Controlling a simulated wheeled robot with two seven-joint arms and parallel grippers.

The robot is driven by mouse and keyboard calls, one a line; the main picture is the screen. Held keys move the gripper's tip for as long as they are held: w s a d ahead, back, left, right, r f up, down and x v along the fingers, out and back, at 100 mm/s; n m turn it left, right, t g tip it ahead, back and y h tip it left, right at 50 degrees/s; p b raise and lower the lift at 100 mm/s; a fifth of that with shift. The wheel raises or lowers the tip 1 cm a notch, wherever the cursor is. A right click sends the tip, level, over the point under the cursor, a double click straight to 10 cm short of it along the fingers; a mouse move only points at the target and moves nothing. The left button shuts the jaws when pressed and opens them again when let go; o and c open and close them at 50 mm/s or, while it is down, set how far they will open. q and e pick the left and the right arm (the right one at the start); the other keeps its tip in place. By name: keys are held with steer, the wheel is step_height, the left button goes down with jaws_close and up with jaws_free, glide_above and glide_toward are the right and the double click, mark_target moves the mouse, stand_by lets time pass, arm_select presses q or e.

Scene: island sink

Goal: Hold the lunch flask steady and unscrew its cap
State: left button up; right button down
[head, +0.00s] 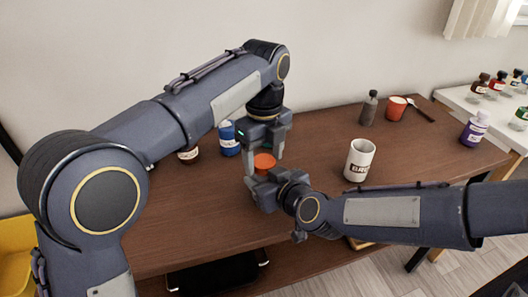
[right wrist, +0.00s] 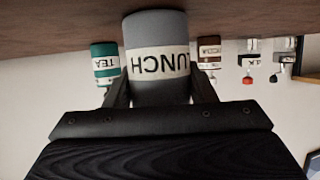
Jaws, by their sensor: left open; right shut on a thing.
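The lunch flask (right wrist: 158,62) is a grey cylinder with a white "LUNCH" label, seen upside down in the right wrist view. My right gripper (right wrist: 160,92) is shut on its body, one finger on each side. In the head view the flask's orange cap (head: 264,161) shows on top, and most of the body is hidden behind my right gripper. My left gripper (head: 264,154) points down from above, open, with its fingers on either side of the cap. I cannot tell whether they touch it. The cap is not visible in the right wrist view.
A blue canister (head: 229,139) and a brown jar (head: 188,155) stand left of the flask. A white mug (head: 359,160), dark bottle (head: 369,108) and red cup (head: 396,108) stand to the right. The wooden table (head: 318,130) is clear between.

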arm_select(q)
steer(key=c, duration=1)
steer(key=n, duration=2.2)
steer(key=shift+r, duration=0.1)
steer(key=n, duration=1.4)
steer(key=shift+n, duration=0.4)
